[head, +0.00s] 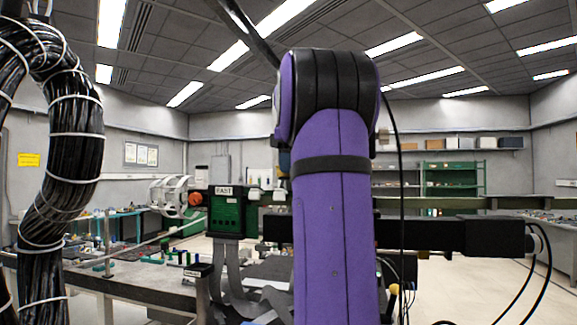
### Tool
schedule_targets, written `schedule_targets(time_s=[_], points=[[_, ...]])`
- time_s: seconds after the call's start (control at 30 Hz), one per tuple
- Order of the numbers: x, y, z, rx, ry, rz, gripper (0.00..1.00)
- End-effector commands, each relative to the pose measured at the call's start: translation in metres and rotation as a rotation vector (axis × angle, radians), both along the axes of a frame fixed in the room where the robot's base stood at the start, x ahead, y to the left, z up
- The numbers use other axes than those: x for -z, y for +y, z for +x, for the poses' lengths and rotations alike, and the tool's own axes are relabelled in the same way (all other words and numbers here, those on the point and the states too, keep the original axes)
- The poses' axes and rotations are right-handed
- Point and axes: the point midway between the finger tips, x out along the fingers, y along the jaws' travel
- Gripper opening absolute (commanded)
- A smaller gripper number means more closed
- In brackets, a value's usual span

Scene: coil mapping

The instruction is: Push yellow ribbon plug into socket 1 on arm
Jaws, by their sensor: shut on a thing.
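A green box (227,213) with a label reading "FAST" stands left of centre in the head view. Grey ribbon cables (232,265) hang below it. Small white blocks (253,195) sit just right of the box; I cannot tell whether they are plugs or sockets. A black horizontal beam (425,233) runs to the right behind my purple arm. I cannot make out the yellow ribbon plug or socket 1. A small yellow-orange piece (394,290) shows low beside my arm, too small to identify. My gripper does not show; my arm covers the middle of the view.
A thick black cable bundle (75,145) with white ties curves down the left side. A grey bench (140,285) stands at lower left. A black block (495,237) with looping cables ends the beam at right. Green shelves (452,178) stand far back.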

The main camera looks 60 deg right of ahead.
Motion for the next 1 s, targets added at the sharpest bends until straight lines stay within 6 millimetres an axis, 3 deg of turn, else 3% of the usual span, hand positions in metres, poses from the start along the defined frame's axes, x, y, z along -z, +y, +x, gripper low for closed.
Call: schedule_targets(time_s=[0.37, 1.0], points=[[0.002, 0.000, 0.000, 0.000, 0.000, 0.000, 0.00], [0.022, 0.000, 0.000, 0.000, 0.000, 0.000, 0.00]])
